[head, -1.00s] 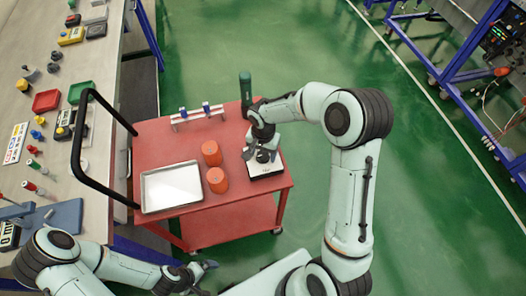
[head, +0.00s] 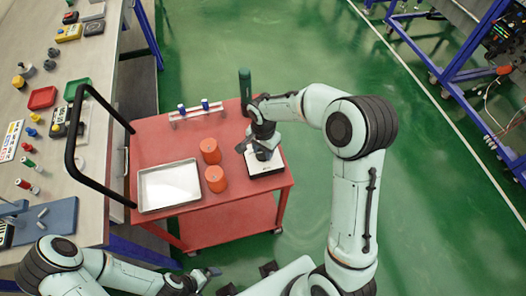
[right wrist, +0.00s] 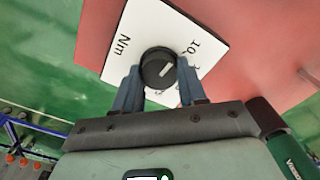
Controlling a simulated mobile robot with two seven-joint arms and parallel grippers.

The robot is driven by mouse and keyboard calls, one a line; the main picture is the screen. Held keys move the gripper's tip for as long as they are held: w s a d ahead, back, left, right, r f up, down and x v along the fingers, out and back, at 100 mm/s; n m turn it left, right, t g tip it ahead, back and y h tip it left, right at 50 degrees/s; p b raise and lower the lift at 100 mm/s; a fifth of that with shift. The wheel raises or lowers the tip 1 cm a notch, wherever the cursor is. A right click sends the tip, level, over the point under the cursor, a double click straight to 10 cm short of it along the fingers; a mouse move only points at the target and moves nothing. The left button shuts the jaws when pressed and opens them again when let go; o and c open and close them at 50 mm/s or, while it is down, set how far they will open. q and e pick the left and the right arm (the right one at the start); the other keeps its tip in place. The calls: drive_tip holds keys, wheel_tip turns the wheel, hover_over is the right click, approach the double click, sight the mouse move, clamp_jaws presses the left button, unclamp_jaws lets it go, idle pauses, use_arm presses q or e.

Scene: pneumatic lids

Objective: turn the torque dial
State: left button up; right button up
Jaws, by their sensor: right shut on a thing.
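The torque dial (right wrist: 158,68) is a round black knob with a pale pointer line. It sits on a white plate (right wrist: 196,22) marked "Nm" and "10"; more marks are partly hidden by a finger. In the head view the white dial base (head: 266,168) stands at the cart's right side. My right gripper (right wrist: 157,75) comes down over it, its two blue-grey fingers shut on opposite sides of the dial; it also shows in the head view (head: 261,151). My left gripper (head: 211,272) is low in the head view, away from the cart, its jaws too small to judge.
The red cart (head: 160,146) also carries a metal tray (head: 170,187), two orange cylinders (head: 210,151) and a small rack with blue-topped pieces (head: 196,110). A green upright tool (head: 245,86) stands by the right wrist. A black handle (head: 72,140) and cluttered bench are left.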

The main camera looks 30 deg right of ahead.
drive_tip(key=m+b, duration=0.1)
drive_tip(key=m, duration=0.2)
drive_tip(key=m+b, duration=0.1)
drive_tip(key=m, duration=0.1)
drive_tip(key=shift+m, duration=0.3)
drive_tip(key=m, duration=0.3)
drive_tip(key=shift+s+m, duration=0.1)
drive_tip(key=shift+m, duration=0.2)
use_arm(q)
drive_tip(key=shift+s+f, duration=0.4)
drive_tip(key=shift+f, duration=0.25)
drive_tip(key=shift+s+f, duration=0.35)
drive_tip(key=shift+f, duration=0.25)
use_arm(e)
drive_tip(key=shift+m, duration=1.8)
drive_tip(key=o, duration=1.1)
drive_tip(key=shift+s, duration=0.1)
drive_tip(key=shift+c, duration=0.2)
